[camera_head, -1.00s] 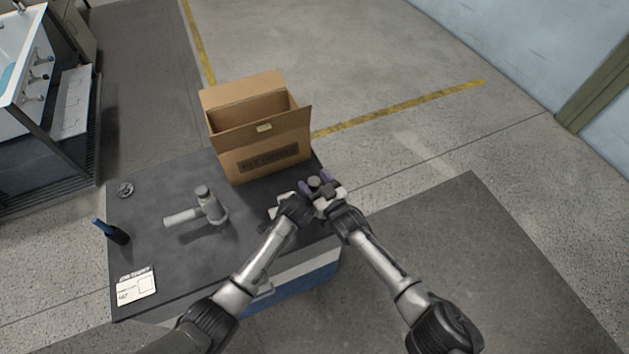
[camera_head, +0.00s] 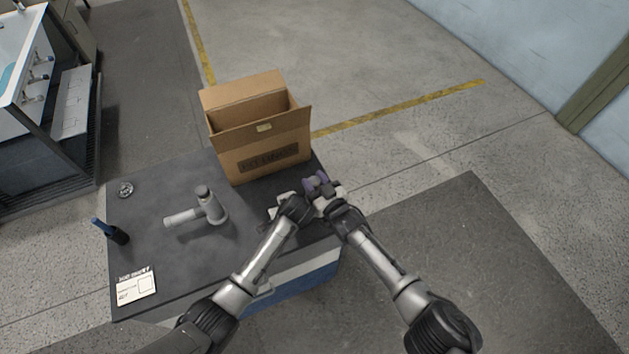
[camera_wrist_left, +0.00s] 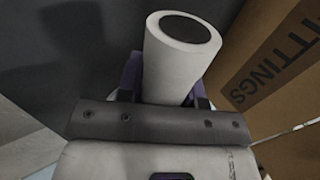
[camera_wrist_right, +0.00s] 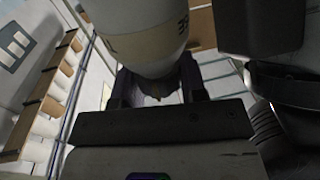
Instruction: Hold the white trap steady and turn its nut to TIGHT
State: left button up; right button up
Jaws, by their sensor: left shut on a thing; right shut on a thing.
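The white trap shows in the left wrist view as a pale pipe (camera_wrist_left: 178,62) with a dark round end. My left gripper (camera_wrist_left: 163,85) is shut on this pipe, a purple finger on each side. In the right wrist view, a white rounded part (camera_wrist_right: 150,35) with a tan band and dark lettering sits between the purple fingers of my right gripper (camera_wrist_right: 155,85), which is shut on it. I cannot tell whether this part is the nut or read its marks fully. In the head view, my left gripper (camera_head: 290,205) and right gripper (camera_head: 320,190) are close together and hide most of the trap.
An open cardboard box (camera_head: 262,150) stands at the back right of the dark table (camera_head: 160,265). A grey pipe fitting (camera_head: 203,210) lies mid-table. A blue-and-black tool (camera_head: 110,231), a small round metal part (camera_head: 126,190) and a white card (camera_head: 136,286) are on the left.

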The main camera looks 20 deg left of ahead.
jog(key=shift+n+g+y, duration=0.8)
jog(key=shift+n+g, duration=0.1)
jog(key=shift+g, duration=0.2)
jog(key=shift+n+g+y, duration=0.4)
jog(key=shift+n+g, duration=0.3)
jog(key=shift+g, duration=0.3)
jog(key=o, duration=0.9)
jog(key=shift+o, duration=0.2)
jog(key=shift+d, duration=0.1)
jog(key=v, duration=1.1)
jog(key=shift+s+d, duration=0.15)
jog(key=shift+d, duration=0.2)
